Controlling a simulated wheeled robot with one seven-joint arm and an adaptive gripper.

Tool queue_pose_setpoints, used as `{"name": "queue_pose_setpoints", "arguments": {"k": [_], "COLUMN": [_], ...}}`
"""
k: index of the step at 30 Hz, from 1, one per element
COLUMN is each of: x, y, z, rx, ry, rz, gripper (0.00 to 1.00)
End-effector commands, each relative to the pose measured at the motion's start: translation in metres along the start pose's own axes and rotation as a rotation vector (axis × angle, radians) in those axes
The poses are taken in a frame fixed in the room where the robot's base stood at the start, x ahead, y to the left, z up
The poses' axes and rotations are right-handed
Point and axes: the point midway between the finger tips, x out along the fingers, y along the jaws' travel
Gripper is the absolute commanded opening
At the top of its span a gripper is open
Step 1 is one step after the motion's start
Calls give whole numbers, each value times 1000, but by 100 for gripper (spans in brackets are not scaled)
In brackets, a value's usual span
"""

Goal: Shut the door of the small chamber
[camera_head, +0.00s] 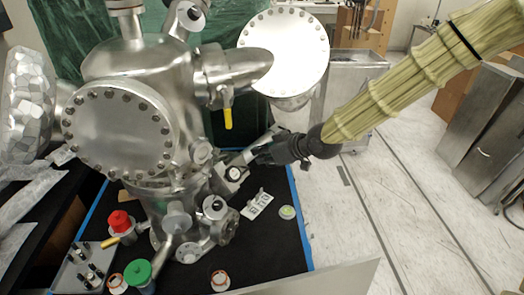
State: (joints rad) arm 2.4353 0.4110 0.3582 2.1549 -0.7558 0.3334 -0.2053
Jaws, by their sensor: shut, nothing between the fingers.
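A large silver steel vacuum chamber (150,65) stands on the black table, with a big round bolted flange (118,130) on its front. A shorter side tube (235,72) sticks out to the right, beside a round pale bolted disc (285,45). This looks like the small chamber and its door, but I cannot tell whether the door is open or shut. My gripper (237,162) reaches in from the right, below the tube and close to the chamber's lower right side. It is shut and holds nothing. I cannot tell whether its tips touch the metal.
A yellow handle (228,118) hangs under the tube. A valve wheel (222,225), red knob (120,221), green cap (138,272) and small white display (257,205) are below. A steel cabinet (345,90) stands behind; the floor at right is mostly clear.

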Motion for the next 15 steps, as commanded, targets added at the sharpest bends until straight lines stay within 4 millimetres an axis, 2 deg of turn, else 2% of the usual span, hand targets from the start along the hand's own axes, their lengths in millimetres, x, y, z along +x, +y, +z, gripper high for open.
{"name": "queue_pose_setpoints", "arguments": {"k": [6,15], "x": [43,78], "y": [9,7], "z": [0,-1], "rx": [9,7], "ry": [-10,-9], "rz": [-11,-10], "gripper": [0,0]}}
